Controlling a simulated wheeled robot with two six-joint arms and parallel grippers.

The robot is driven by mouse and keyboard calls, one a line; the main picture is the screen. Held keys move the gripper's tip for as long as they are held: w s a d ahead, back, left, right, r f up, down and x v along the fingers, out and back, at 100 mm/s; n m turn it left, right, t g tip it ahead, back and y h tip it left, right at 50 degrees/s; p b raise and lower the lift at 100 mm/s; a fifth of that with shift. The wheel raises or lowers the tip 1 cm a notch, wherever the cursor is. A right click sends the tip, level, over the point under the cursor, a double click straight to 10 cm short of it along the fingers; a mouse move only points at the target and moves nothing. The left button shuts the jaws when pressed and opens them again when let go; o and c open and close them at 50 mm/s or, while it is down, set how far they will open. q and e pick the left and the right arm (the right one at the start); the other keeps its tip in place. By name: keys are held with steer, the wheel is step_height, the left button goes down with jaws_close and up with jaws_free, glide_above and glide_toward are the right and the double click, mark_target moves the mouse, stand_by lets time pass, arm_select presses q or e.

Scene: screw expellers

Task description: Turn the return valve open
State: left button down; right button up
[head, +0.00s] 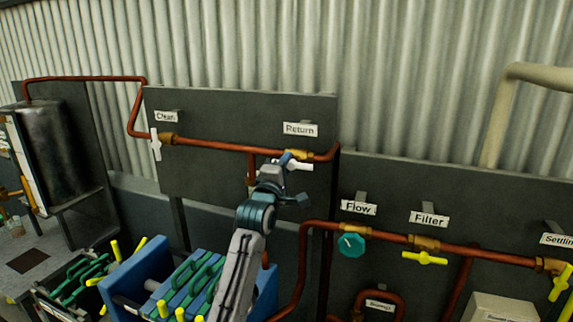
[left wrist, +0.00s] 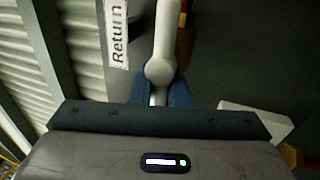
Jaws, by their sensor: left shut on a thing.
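The return valve has a white lever handle (head: 301,167) on a brass fitting in the copper pipe, below the "Return" label (head: 299,129). The handle looks roughly level in the head view. My left gripper (head: 286,163) is at the handle, coming from below, and partly hides the valve. In the left wrist view, the white handle (left wrist: 160,67) runs down between the blue fingers of the left gripper (left wrist: 162,92), which is shut on it. The rounded middle of the handle is just beyond the fingers. My right gripper is not in view.
The "Clean" valve's white handle (head: 156,144) stands upright at the left of the same panel. The teal Flow knob (head: 351,245) and yellow Filter handle (head: 425,258) are on the lower right panel. A blue bin (head: 134,277) and several green-handled items stand below.

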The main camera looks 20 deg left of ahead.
arm_select(q)
steer(key=shift+f, duration=0.2)
steer(key=c, duration=1.7)
jaws_free()
steer(key=shift+c, duration=0.2)
steer(key=shift+o, duration=1.4)
steer(key=shift+r, duration=0.1)
steer(key=shift+s, duration=0.1)
steer(key=b+v, duration=0.5)
steer(key=v, duration=0.5)
steer(key=shift+s, duration=0.4)
